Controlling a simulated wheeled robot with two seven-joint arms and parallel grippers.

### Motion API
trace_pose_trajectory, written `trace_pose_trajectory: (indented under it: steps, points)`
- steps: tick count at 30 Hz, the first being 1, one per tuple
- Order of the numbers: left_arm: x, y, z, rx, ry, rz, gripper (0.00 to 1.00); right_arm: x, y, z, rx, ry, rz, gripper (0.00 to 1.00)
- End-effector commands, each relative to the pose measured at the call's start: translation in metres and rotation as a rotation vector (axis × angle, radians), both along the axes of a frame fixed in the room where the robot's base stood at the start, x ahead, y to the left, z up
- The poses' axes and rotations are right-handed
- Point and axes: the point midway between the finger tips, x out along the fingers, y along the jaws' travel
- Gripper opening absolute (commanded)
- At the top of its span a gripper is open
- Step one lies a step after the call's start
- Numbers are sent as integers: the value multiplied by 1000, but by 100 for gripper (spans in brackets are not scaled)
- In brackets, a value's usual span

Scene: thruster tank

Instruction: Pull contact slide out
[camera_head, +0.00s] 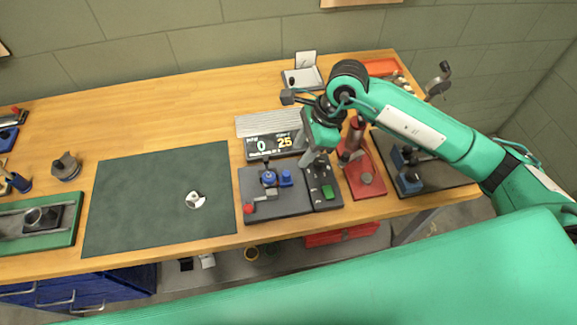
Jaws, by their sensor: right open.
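A dark grey test fixture (285,207) lies near the front edge of the wooden bench. It carries blue parts (286,178) and, at its left front, a small slide with a red knob (249,209); this looks like the contact slide, but I cannot be sure. My right gripper (318,166) points down over the dark control box (321,198) with the green button, at the fixture's right. It is open, with nothing seen in it. It is apart from the red knob, up and to the right of it. My left gripper is out of view.
A display (272,145) stands behind the fixture. A red stand (366,181) and a dark plate with blue clamps (408,183) are to the right. A dark green mat (140,205) with a small metal part (195,200) is to the left, mostly clear.

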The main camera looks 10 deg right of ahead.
Motion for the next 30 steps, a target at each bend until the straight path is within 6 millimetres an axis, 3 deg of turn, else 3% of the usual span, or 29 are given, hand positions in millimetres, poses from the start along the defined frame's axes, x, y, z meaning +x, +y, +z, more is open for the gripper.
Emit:
trace_pose_trajectory:
  steps: [6, 12, 18, 26, 30]
  points:
    - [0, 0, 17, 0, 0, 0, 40, -1, 19, -41, 2, 5, 0, 41]
    - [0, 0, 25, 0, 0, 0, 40, 0, 31, -70, 3, 3, 0, 41]
    - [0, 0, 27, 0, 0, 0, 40, 1, 35, -82, 2, 1, 0, 41]
    - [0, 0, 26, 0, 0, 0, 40, 1, 35, -83, 2, 0, 0, 41]
    - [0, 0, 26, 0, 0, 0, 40, 1, 35, -83, 2, 0, 0, 14]
